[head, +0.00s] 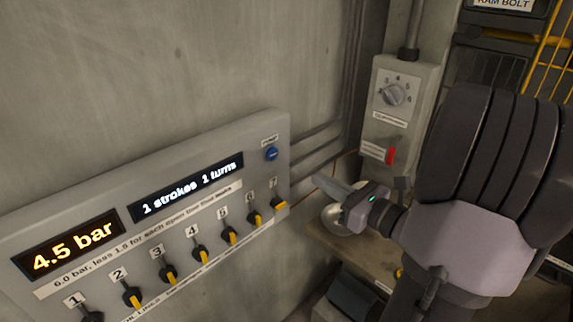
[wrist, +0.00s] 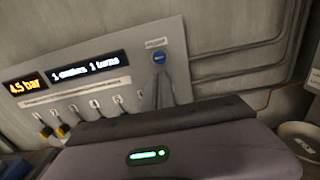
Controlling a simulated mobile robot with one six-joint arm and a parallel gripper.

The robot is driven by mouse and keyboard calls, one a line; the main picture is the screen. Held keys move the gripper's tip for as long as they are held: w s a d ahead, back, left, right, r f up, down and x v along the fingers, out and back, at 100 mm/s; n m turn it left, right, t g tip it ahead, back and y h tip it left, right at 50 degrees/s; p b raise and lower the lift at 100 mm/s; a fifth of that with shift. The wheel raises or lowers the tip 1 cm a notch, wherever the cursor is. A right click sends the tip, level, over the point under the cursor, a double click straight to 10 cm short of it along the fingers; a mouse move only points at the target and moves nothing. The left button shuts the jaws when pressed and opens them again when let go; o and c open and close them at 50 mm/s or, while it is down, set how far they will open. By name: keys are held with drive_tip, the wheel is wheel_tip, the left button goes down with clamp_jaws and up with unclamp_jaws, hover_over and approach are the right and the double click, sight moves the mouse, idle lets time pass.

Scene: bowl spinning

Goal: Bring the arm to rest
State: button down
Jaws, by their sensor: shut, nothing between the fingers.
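My gripper (head: 318,184) is in front of the right end of the grey wall panel (head: 215,155), with its fingers pointing left toward it. It is shut and empty. The wrist view shows its purple-grey body with a green light across the bottom, and its dark fingers (wrist: 163,92) reach up in front of the panel's right part. My arm comes in from the right of the head view. The gripper is clear of the bench, and I cannot tell its exact gap to the panel.
The panel has a 4.5 bar display (head: 72,245), a "1 strokes 1 turns" display (head: 187,188), a blue button (head: 271,153) and several numbered yellow-tipped levers. A pale bowl (wrist: 302,138) stands at the right.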

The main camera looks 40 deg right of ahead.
drive_tip(key=w+a+f+n+g+y+b, duration=0.15)
drive_tip(key=a+n+g+y, duration=0.45)
drive_tip(key=a, duration=0.7)
drive_tip(key=a+f+n+g+y+b, duration=0.1)
drive_tip(key=a+f+n+g+y, duration=0.2)
drive_tip(key=a+n, duration=0.8)
drive_tip(key=s+a+f+n+g+h+b, duration=0.1)
drive_tip(key=s+a+n+h, duration=0.6)
drive_tip(key=n, duration=0.7)
drive_tip(key=shift+s+a+f+g+h+b, duration=0.3)
drive_tip(key=shift+s+a+f+g+b, duration=0.15)
drive_tip(key=shift+s+a+g, duration=0.55)
drive_tip(key=shift+w+a, duration=0.15)
idle(0.9)
